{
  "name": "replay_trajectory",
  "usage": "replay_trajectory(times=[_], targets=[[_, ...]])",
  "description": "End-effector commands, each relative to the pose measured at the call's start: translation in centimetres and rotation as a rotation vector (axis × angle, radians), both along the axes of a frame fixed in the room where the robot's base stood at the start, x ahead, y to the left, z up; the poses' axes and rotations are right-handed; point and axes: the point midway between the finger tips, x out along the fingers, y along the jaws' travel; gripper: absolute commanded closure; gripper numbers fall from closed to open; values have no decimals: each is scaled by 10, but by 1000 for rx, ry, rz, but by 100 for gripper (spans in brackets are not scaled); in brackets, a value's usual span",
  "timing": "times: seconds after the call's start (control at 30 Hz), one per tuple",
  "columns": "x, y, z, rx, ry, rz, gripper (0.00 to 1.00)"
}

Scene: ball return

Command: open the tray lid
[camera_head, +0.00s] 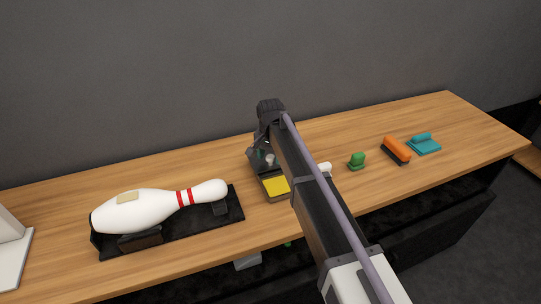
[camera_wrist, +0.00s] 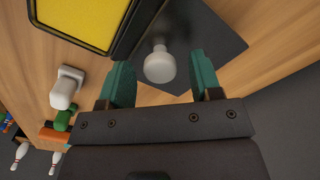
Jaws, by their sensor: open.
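The tray is a small dark box (camera_head: 277,198) with a yellow inside, near the middle of the table; its yellow panel (camera_wrist: 80,18) also shows at the upper left of the wrist view. Beside it is a dark flat plate (camera_wrist: 205,38), seemingly the lid, with a pale round knob (camera_wrist: 159,67). Whether the plate lies flat or stands tilted is hard to tell. My gripper (camera_wrist: 161,82) is open, its teal fingertips on either side of the knob with gaps. In the head view my arm hides much of the tray and lid.
A bowling pin (camera_head: 140,212) lies on a black stand at left. A green block (camera_head: 356,161), an orange brush (camera_head: 396,149) and a teal piece (camera_head: 424,144) lie to the right. A white object (camera_wrist: 66,88) stands near the tray. The grey wall (camera_head: 150,80) is behind.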

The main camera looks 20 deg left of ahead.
Motion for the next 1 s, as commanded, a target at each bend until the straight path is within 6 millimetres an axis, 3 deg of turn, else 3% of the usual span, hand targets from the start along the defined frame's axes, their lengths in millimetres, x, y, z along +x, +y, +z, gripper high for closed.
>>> replay_trajectory(times=[0.27,0.7,1.0], targets=[[0,0,10,0,0,0,42],[0,0,105,0,0,0,42],[0,0,108,0,0,0,42]])
